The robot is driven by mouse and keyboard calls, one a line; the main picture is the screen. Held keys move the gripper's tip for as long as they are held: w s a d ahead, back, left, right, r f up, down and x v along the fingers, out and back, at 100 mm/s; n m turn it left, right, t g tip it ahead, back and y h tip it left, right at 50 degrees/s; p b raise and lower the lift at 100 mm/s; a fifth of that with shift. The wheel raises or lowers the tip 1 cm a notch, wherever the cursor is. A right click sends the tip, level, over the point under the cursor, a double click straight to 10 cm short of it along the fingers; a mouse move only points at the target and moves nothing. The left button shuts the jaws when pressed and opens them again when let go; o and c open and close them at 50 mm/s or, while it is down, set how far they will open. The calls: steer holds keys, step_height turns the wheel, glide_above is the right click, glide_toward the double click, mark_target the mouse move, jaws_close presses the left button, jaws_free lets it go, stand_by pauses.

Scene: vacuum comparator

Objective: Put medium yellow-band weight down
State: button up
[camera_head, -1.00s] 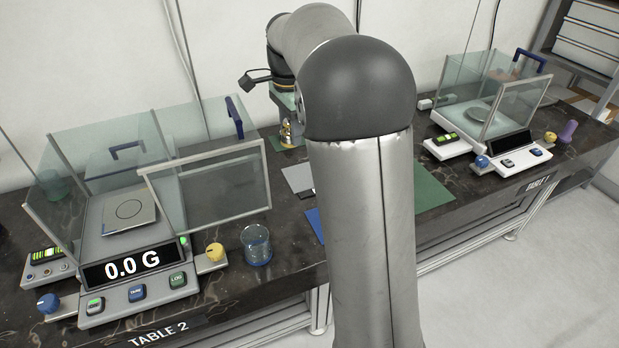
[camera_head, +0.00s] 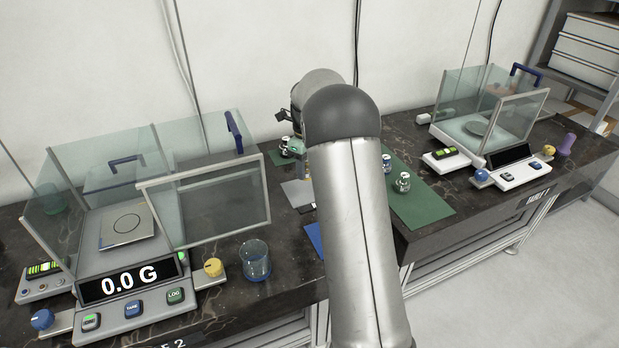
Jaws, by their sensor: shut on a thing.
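My gripper (camera_head: 298,146) is low over the back of the table, left of my elbow, and mostly hidden by my own arm. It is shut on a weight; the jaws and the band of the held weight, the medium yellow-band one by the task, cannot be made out. A small metal weight (camera_head: 287,148) shows at the small green mat (camera_head: 277,158), close beside the gripper; whether they touch is unclear. Two more metal weights (camera_head: 387,166) (camera_head: 403,182) stand on the larger green mat (camera_head: 424,204) to the right of my arm.
A glass-walled balance (camera_head: 130,278) reading 0.0 G stands at left, with a glass beaker (camera_head: 255,261) beside it. A second balance (camera_head: 500,160) stands at right. A grey sheet (camera_head: 297,192) and a blue sheet (camera_head: 314,238) lie partly behind my arm.

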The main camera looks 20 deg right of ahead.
glide_above(309, 189)
steer(key=f, duration=0.5)
steer(key=shift+s, duration=0.2)
steer(key=shift+w+f, duration=0.1)
steer(key=shift+f, duration=1.7)
steer(key=o, duration=1.2)
step_height(309, 189, up, 12)
steer(key=shift+r, duration=0.15)
